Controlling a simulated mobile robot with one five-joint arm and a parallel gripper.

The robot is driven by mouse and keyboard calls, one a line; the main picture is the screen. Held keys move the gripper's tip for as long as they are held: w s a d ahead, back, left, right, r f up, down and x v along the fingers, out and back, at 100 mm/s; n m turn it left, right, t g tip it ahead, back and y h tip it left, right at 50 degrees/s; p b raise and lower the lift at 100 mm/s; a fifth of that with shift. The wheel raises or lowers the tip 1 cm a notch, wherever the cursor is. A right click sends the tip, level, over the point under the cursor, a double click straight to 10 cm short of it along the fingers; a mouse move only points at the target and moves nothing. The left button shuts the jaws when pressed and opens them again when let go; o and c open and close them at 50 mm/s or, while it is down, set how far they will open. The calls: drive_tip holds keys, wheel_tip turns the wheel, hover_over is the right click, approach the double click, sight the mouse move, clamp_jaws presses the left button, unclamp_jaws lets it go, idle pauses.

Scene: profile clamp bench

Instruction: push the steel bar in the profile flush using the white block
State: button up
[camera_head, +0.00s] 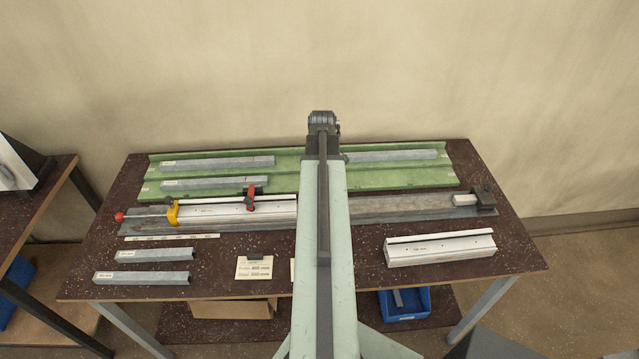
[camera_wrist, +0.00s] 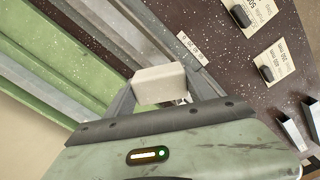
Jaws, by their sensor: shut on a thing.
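My gripper (camera_wrist: 158,98) is shut on the white block (camera_wrist: 160,80) in the wrist view. The block sits between the two grey fingers, above the bench. In the head view my arm hides the gripper and the block. A pale aluminium profile (camera_head: 225,210) lies in the long bench fixture, with a red clamp (camera_head: 251,198) on it and a yellow clamp (camera_head: 173,212) at its left end. My arm covers the profile's right end. I cannot make out the steel bar inside it.
A green tray (camera_head: 300,175) at the back holds several grey bars. Two more bars (camera_head: 155,255) lie front left, beside a card (camera_head: 254,268). Another profile (camera_head: 440,249) lies front right. A dark end stop (camera_head: 484,198) stands at the fixture's right end.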

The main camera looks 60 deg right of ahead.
drive_tip(key=n, duration=0.6)
drive_tip(key=shift+r+n, duration=0.3)
wheel_tip(320, 180, down, 8)
drive_tip(key=b, duration=0.7)
drive_tip(key=shift+b, duration=0.4)
drive_tip(key=shift+w+a, duration=0.1)
drive_tip(key=shift+w, duration=0.05)
drive_tip(key=shift+w+a, duration=0.6)
drive_tip(key=shift+w, duration=0.25)
drive_tip(key=shift+w+a, duration=0.55)
drive_tip(key=shift+w, duration=0.25)
drive_tip(key=shift+w+a, duration=0.6)
drive_tip(key=shift+w, duration=0.25)
drive_tip(key=shift+s+d, duration=0.6)
drive_tip(key=shift+s, duration=0.25)
wheel_tip(320, 180, up, 10)
drive_tip(key=p, duration=1)
